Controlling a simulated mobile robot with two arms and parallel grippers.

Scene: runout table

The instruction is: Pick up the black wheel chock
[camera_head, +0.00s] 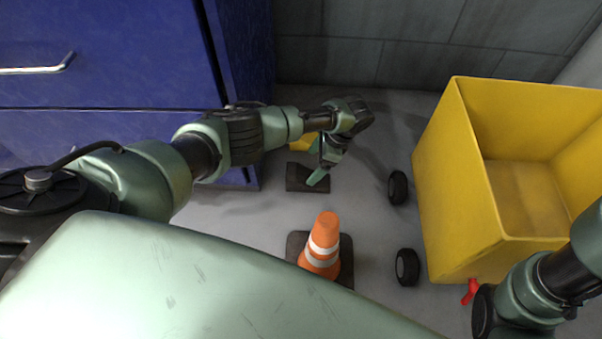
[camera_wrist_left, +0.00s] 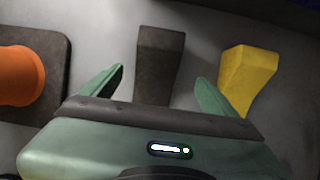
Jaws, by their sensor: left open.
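The black wheel chock (camera_head: 296,178) lies on the grey floor in front of the blue cabinet, partly covered by my left gripper (camera_head: 316,163) in the head view. In the left wrist view the chock (camera_wrist_left: 160,62) lies between the two open fingertips of my left gripper (camera_wrist_left: 159,75), lined up with the gap. The fingers are apart and hold nothing. Whether they are level with the chock or above it is hard to tell. A part of my right arm shows at the lower right of the head view; its gripper is out of view.
A yellow chock (camera_wrist_left: 248,75) lies close beside the black one, near one finger. An orange cone (camera_head: 322,245) on a dark base stands nearer. A yellow bin (camera_head: 460,190) with black wheels (camera_head: 398,187) stands right. The blue cabinet (camera_head: 110,60) is left.

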